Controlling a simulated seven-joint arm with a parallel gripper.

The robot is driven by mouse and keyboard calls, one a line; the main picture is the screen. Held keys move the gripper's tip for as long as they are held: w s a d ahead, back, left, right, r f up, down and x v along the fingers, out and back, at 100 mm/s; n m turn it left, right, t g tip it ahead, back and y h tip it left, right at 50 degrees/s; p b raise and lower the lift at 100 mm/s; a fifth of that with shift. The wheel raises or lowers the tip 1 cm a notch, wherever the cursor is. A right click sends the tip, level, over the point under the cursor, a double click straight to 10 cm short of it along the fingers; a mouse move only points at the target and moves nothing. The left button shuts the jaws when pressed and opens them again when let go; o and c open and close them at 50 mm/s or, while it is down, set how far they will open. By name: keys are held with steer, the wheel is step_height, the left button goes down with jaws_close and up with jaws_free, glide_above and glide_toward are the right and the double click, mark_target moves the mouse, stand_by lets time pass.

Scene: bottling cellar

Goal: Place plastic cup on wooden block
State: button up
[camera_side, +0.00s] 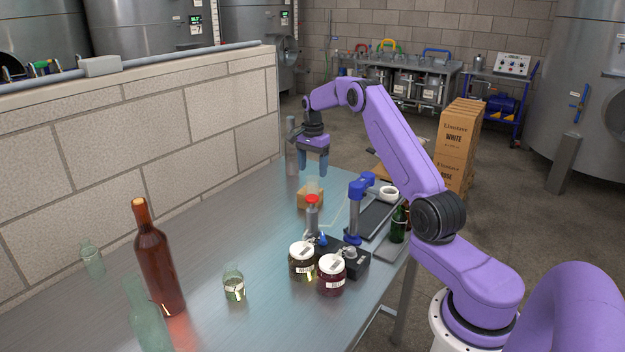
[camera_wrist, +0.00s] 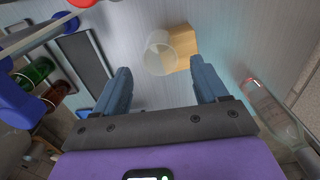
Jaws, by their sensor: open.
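The light wooden block (camera_side: 310,199) lies on the metal table below my gripper. The clear plastic cup (camera_side: 314,184) is faint in the side view and appears to stand upright on top of the block. In the wrist view the cup (camera_wrist: 159,55) overlaps the left part of the block (camera_wrist: 181,45); its exact contact with the block is hard to make out. My gripper (camera_side: 314,168) is open and points down just above the cup. In the wrist view its two fingers (camera_wrist: 160,80) are wide apart, with nothing between them.
A blue-headed stand (camera_side: 355,205), a red-capped bottle (camera_side: 312,215) and two jars (camera_side: 302,262) are nearer the camera. A clear bottle (camera_side: 291,150) stands behind, close to the wall.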

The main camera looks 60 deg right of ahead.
step_height(320, 180, up, 5)
steer(key=a+r+n, duration=0.2)
steer(key=a+n, duration=0.1)
steer(key=a, duration=0.6)
steer(key=a+r+n, duration=0.2)
steer(key=a+n, duration=0.2)
steer(key=a, duration=0.4)
steer(key=s+a+r+n, duration=0.2)
steer(key=s+a+n, duration=0.6)
steer(key=a, duration=0.6)
steer(key=s+a+n, duration=0.3)
steer(key=s+a, duration=0.1)
steer(key=s, duration=0.3)
steer(key=s+a+n, duration=0.3)
steer(key=s, duration=0.4)
steer(key=s+d+f+n, duration=0.1)
steer(key=s+n, duration=0.3)
steer(key=s, duration=0.5)
steer(key=s+f+n, duration=0.2)
steer(key=s+n, duration=0.3)
steer(key=s, duration=0.3)
steer(key=shift+s+d+f+n, duration=0.3)
steer(key=shift+s+d+f, duration=0.05)
steer(key=shift+o, duration=0.3)
